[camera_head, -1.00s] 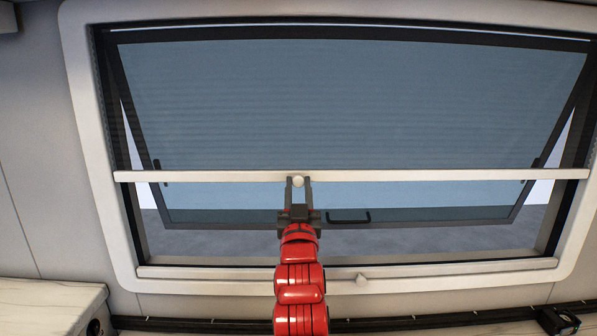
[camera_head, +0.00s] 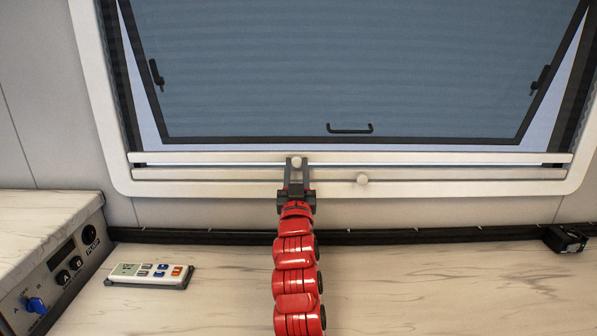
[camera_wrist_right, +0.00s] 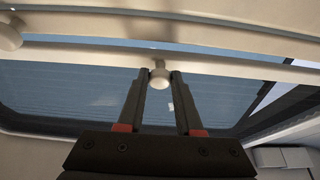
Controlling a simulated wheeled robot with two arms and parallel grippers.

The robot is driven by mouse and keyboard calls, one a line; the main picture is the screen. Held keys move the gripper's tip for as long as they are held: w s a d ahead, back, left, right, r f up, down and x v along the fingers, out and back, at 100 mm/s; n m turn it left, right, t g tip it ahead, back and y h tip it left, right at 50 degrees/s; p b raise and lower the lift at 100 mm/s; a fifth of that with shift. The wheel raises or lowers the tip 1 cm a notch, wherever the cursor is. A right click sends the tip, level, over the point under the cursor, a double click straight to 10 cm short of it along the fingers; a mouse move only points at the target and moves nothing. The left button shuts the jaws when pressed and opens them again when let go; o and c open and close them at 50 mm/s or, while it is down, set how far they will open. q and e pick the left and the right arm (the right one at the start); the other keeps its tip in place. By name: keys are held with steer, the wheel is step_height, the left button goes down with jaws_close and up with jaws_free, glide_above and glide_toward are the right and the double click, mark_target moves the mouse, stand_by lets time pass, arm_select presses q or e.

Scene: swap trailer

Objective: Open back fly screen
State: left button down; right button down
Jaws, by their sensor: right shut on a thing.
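The fly screen's white bar (camera_head: 440,158) runs across the bottom of the window, just above a second white bar (camera_head: 240,175) with its own round knob (camera_head: 362,179). The screen mesh covers the window above the bar. My right gripper (camera_head: 297,166) is shut on the round white knob (camera_head: 296,161) of the upper bar. In the right wrist view the fingers (camera_wrist_right: 159,82) stand either side of that knob (camera_wrist_right: 159,77). My left gripper is in neither view.
The tilted window pane (camera_head: 350,75) with black handles is behind the screen. A counter (camera_head: 420,280) lies below, with a remote (camera_head: 150,274) and a control panel (camera_head: 60,270) at left. A small black device (camera_head: 566,238) is at right.

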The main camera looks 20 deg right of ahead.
stand_by(0.3)
steer(key=c, duration=0.6)
jaws_free()
steer(key=p+v, duration=0.1)
steer(key=v, duration=1.6)
steer(key=shift+s, duration=0.2)
steer(key=shift+a+f, duration=0.1)
steer(key=shift+a, duration=0.05)
